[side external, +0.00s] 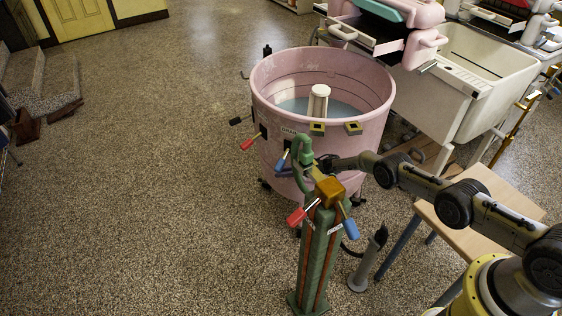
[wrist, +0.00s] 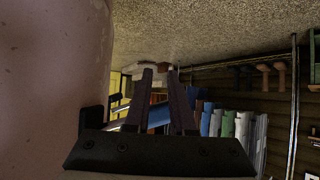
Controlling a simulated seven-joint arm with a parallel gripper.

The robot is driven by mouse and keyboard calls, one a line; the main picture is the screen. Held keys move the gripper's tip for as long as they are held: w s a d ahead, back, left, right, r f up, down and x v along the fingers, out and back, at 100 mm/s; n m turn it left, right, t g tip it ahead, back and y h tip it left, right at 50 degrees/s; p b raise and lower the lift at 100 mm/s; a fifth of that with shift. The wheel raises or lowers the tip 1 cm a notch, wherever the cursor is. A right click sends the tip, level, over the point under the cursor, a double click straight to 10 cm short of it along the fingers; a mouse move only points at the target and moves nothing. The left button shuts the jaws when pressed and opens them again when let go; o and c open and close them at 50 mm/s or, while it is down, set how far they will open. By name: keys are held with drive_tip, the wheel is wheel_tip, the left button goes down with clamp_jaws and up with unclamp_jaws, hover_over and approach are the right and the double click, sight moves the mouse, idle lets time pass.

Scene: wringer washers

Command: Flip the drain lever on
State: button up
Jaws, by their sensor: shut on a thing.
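The pink washer tub (side external: 370,120) stands at the middle of the side external view, with a "DRAIN" label (side external: 289,131) on its near wall. Just below that label is a lever with a blue grip (side external: 282,160) and a pale shaft, which I take as the drain lever. My gripper (side external: 285,170) is low beside the tub wall at this lever, partly hidden behind the green tap pipe. In the wrist view my gripper's fingers (wrist: 162,82) are close together, with a blue piece (wrist: 158,116) between them. The gripper appears shut on the blue lever; the contact is dark and unclear.
A green post (side external: 318,255) with a red handle (side external: 297,216) and a blue handle (side external: 350,229) stands in front of the tub. A red lever (side external: 248,144) sticks out from the tub's left. A wooden table (side external: 480,215) is at right.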

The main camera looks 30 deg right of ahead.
sight(280, 164)
drive_tip(key=shift+w+a+r, duration=0.25)
drive_tip(key=shift+a+r, duration=0.05)
drive_tip(key=shift+r, duration=0.4)
drive_tip(key=shift+w+a+r, duration=0.2)
drive_tip(key=shift+a+r, duration=0.1)
drive_tip(key=shift+r, duration=2.3)
drive_tip(key=shift+f, duration=0.85)
drive_tip(key=shift+s+d, duration=0.25)
drive_tip(key=shift+s, duration=0.15)
drive_tip(key=shift+f+v, duration=0.25)
drive_tip(key=shift+v, duration=3.05)
drive_tip(key=shift+s+f, duration=0.1)
drive_tip(key=shift+f, duration=0.05)
